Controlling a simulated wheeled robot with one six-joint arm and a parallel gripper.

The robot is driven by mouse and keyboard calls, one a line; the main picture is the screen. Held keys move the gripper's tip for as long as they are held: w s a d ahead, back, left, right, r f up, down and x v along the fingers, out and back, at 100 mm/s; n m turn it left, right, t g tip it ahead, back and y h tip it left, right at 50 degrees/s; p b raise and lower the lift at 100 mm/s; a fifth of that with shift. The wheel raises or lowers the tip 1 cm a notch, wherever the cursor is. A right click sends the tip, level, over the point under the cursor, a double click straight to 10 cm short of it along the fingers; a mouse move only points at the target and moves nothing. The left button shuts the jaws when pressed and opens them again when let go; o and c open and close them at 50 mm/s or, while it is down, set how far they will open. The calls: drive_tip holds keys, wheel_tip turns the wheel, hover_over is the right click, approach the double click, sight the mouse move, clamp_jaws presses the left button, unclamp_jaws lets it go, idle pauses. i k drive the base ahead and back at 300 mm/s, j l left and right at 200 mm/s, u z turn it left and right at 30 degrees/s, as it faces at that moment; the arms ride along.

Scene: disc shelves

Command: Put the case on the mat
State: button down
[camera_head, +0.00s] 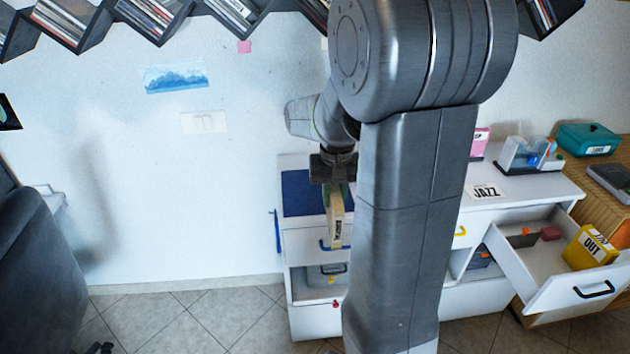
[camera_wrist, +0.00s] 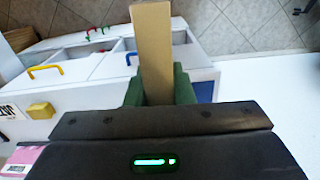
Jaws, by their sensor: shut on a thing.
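My gripper (camera_head: 337,188) is shut on a thin tan case (camera_head: 335,222), which hangs down from the green fingers. In the wrist view the case (camera_wrist: 153,45) stands out between the fingers (camera_wrist: 160,88), seen edge on. The dark blue mat (camera_head: 299,197) lies on the white cabinet top at the left end. The case is held in front of the mat's right part in the head view and partly hides it. A blue corner of the mat (camera_wrist: 204,91) shows right of the fingers in the wrist view. I cannot tell the height between case and mat.
The white cabinet (camera_head: 303,245) has drawers with handles. At the right a drawer (camera_head: 572,282) stands open, holding a yellow OUT box (camera_head: 588,247). A JAZZ card (camera_head: 486,193), a pink box (camera_head: 480,142) and a clear bin (camera_head: 524,155) are on the right top. My arm hides the middle.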

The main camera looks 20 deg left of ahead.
sight(316, 190)
drive_tip(key=i+j, duration=0.65)
drive_tip(key=i, duration=0.1)
